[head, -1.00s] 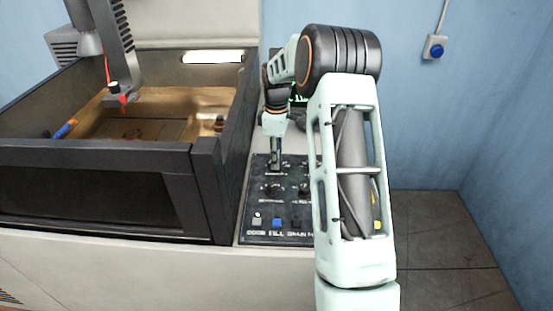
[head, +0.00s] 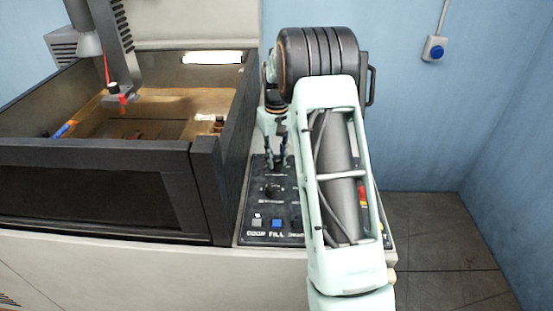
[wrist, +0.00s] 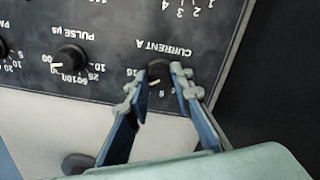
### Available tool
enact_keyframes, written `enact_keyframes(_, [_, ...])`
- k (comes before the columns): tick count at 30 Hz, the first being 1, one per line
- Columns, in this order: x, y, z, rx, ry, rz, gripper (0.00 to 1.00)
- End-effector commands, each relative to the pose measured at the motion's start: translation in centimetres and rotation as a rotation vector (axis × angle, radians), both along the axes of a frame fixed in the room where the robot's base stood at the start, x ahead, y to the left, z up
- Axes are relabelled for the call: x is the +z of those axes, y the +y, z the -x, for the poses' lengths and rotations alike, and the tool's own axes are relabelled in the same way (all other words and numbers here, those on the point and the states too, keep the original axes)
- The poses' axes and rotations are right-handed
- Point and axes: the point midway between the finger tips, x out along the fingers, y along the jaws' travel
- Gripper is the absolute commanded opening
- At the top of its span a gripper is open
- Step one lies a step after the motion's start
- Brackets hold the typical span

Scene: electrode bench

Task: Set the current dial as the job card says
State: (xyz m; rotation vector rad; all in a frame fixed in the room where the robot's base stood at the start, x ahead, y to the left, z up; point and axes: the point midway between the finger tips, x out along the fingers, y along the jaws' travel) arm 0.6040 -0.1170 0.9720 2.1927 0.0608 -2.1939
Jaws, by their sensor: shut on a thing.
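The current dial (wrist: 157,71) is a small black knob with a pale pointer mark, under the label CURRENT A, upside down in the wrist view. My gripper (wrist: 156,77) has a finger on either side of the knob and is shut on it. The pale mark is on the knob's lower side, near the printed 6; the exact setting is hard to read. In the head view my gripper (head: 277,163) is down at the far part of the black control panel (head: 250,205), and the knob is hidden there. I see no job card.
The PULSE µs knob (wrist: 71,57) is beside the current dial. A grey button (head: 257,222) and a blue FILL button (head: 277,223) are at the panel's near edge. The open tank (head: 205,150) stands left of the panel. My forearm covers the panel's right part.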

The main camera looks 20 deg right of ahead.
Motion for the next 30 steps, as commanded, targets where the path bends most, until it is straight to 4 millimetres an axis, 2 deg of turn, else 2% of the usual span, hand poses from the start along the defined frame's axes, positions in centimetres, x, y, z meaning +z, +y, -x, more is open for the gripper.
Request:
enact_keyframes(12, [0.11, -0.02, -0.07, -0.265, -0.002, 0.0, 0.0])
enact_keyframes(30, [0.1, -0.04, -0.07, -0.338, -0.003, 0.0, 0.0])
